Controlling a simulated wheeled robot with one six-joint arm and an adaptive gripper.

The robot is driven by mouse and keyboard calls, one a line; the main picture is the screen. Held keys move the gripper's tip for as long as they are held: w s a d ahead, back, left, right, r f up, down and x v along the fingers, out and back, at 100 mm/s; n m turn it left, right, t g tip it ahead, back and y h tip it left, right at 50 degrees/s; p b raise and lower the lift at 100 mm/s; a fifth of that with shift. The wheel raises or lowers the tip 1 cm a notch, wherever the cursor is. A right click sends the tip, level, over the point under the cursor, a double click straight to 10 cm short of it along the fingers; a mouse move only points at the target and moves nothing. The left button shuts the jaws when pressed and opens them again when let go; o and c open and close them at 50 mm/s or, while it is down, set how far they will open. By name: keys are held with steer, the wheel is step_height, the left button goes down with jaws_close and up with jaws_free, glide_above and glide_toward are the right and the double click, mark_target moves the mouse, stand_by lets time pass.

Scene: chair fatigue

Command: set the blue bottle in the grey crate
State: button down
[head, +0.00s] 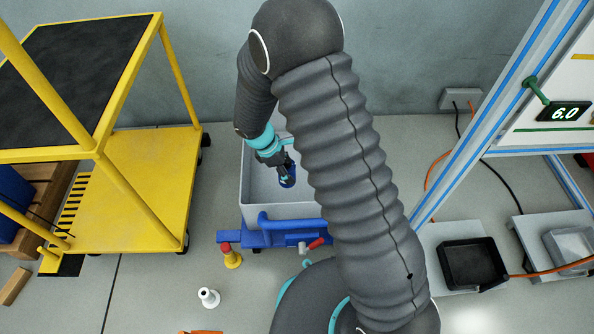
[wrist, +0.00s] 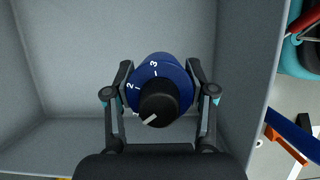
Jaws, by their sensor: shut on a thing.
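The crate's grey walls (wrist: 60,60) surround the bottle in the wrist view. I cannot tell whether the bottle touches the crate floor. My arm covers the crate's right part in the head view.
A yellow cart (head: 150,200) stands on the left. A yellow item (head: 231,257) and a white one (head: 208,297) stand on the floor in front. A black tray (head: 473,263) lies at the right.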

steer(key=w+d+f, duration=0.1)
steer(key=w+f, duration=0.1)
steer(key=w, duration=0.1)
steer(key=w+d+f, duration=0.1)
steer(key=w+f, duration=0.1)
steer(key=w, duration=0.1)
steer(key=w+d+f+b, duration=0.1)
steer(key=w+f, duration=0.1)
steer(key=w, duration=0.1)
steer(key=shift+w, duration=0.4)
steer(key=shift+d+f, duration=0.1)
steer(key=shift+f, duration=1.95)
steer(key=shift+f+b, duration=0.1)
steer(key=shift+b, duration=0.25)
steer(key=shift+c, duration=1.9)
jaws_free()
